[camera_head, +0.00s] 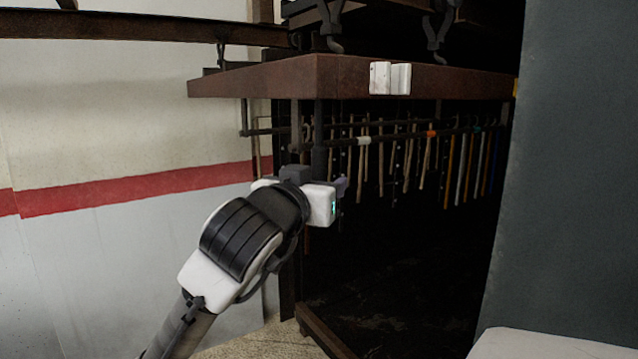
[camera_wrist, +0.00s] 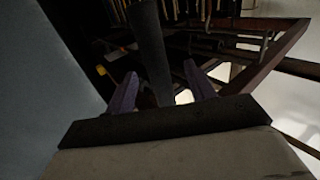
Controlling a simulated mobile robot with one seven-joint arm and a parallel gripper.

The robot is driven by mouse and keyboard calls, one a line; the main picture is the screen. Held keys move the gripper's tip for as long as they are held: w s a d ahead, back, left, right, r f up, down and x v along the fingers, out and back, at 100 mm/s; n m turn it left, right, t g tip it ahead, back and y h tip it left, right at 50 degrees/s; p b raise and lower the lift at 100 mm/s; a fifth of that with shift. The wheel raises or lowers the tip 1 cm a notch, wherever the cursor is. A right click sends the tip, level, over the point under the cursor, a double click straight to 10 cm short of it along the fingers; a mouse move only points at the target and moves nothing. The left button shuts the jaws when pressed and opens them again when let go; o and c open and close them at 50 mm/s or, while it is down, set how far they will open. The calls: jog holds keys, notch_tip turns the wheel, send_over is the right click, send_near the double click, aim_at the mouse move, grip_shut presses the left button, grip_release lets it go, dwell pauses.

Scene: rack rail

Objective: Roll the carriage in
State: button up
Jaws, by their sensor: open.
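I cannot tell for certain which part is the carriage. A dark rail (camera_head: 272,131) with several tools hanging from it runs under a rusty brown beam (camera_head: 260,79) in the head view. A thick dark upright bar (camera_head: 318,140) stands at the rail's left part. My gripper (camera_head: 336,186) is at the lower end of this bar, at the left side of the rack. In the wrist view, my gripper (camera_wrist: 161,88) has its two purple fingers apart, with the dark bar (camera_wrist: 150,45) showing between them. Whether they touch it is unclear.
White blocks (camera_head: 390,78) sit on the beam's front face. Dark hooks (camera_head: 330,25) stand above it. A large grey panel (camera_head: 570,160) closes off the right. A pale wall with a red stripe (camera_head: 90,190) is at left. The space under the tools is dark.

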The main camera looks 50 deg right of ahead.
jog(key=v, duration=0.8)
dwell(0.5)
